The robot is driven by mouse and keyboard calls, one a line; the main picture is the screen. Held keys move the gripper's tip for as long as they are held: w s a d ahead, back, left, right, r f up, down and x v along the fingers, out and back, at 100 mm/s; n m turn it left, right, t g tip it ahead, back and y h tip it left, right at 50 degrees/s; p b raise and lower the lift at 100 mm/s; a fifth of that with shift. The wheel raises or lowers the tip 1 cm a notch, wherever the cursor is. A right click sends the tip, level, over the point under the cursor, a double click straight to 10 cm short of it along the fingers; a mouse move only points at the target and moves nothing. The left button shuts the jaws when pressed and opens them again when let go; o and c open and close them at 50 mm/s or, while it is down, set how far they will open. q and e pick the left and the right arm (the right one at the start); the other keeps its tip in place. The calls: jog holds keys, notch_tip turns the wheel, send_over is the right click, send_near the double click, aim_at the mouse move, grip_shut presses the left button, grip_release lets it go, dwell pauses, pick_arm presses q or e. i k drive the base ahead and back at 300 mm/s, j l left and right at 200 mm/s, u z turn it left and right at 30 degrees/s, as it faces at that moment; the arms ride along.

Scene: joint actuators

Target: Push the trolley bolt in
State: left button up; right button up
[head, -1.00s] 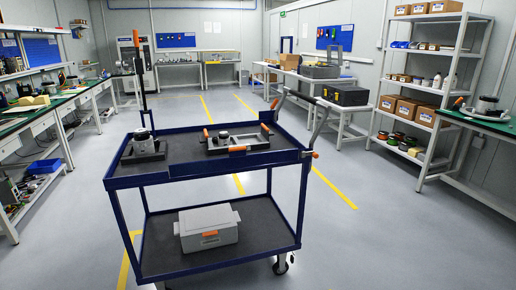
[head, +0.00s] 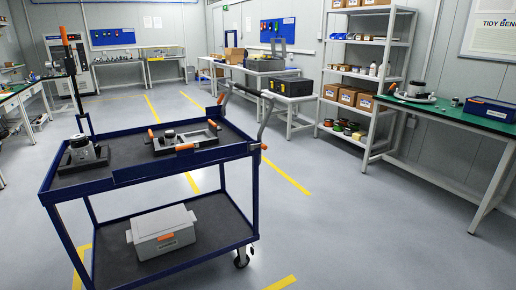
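The blue trolley (head: 125,175) stands in the left half of the head view. It has a dark top tray and a lower shelf. A small orange-tipped part (head: 263,146) sticks out at its right front corner, by the foot of the grey push handle (head: 266,110). This may be the bolt; it is too small to tell how far out it sits. Neither of my grippers is in view.
The top tray holds a grey actuator (head: 82,150) on a dark base and a frame with orange handles (head: 184,138). A grey case (head: 162,232) lies on the lower shelf. A green-topped bench (head: 455,114) stands right. Floor between is clear.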

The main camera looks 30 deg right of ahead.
aim_at(263, 147)
jog(key=i+l, duration=0.3)
jog(key=l, duration=0.15)
jog(key=i+l, duration=0.6)
jog(key=l, duration=0.25)
jog(key=i+l, duration=0.3)
jog(key=l, duration=0.15)
